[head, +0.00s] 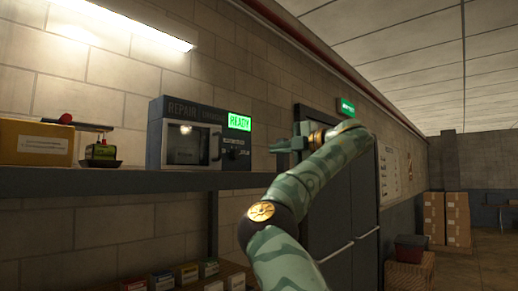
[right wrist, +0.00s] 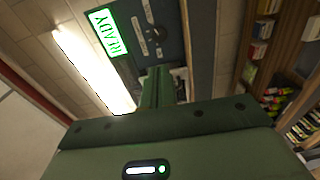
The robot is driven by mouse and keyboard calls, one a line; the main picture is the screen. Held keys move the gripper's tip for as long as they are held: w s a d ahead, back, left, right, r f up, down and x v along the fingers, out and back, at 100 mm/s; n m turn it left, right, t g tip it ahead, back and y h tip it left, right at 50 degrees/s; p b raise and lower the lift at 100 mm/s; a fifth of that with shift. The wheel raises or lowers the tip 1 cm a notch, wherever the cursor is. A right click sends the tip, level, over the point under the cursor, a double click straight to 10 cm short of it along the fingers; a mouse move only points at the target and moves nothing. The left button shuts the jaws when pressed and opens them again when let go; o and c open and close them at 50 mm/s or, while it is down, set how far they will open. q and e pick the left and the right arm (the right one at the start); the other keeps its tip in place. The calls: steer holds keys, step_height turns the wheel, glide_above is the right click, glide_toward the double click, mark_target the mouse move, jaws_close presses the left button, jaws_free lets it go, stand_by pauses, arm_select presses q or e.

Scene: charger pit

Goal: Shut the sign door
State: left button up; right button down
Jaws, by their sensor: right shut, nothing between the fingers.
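A dark grey box (head: 157,152) labelled REPAIR stands on the wall shelf, with a lit green READY sign (head: 239,121) at its right. Its front has a pale-framed window door (head: 188,146); I cannot tell whether it is fully shut or ajar. My right gripper (head: 284,144) is shut and empty, to the right of the box and apart from it in the picture. The right wrist view shows the READY sign (right wrist: 108,32) and the knob panel (right wrist: 152,32) beyond the shut fingers (right wrist: 158,88). My left gripper is not in view.
The shelf (head: 120,181) also holds a yellow box (head: 35,143) and a small green item on a dark tray (head: 101,154). Small boxes (head: 187,273) sit on a lower shelf. A dark double door (head: 352,215) and cardboard boxes (head: 446,218) stand farther right.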

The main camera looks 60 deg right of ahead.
step_height(320, 180, down, 4)
steer(key=d+r+m+g+h+p, duration=0.1)
steer(key=d+g+h+p, duration=0.1)
steer(key=d+g+h, duration=0.1)
steer(key=s+a+r+t+y+p, duration=0.1)
steer(key=a+r+t, duration=0.1)
steer(key=a, duration=0.8)
steer(key=s+a+r+t+y+p, duration=0.1)
steer(key=s+a+r, duration=0.1)
steer(key=a, duration=0.7)
steer(key=w+d+p, duration=0.3)
steer(key=w+d, duration=0.2)
steer(key=w, duration=0.7)
steer(key=shift+w+d+f+p, duration=0.2)
steer(key=shift+d+p, duration=0.1)
steer(key=shift+p, duration=0.1)
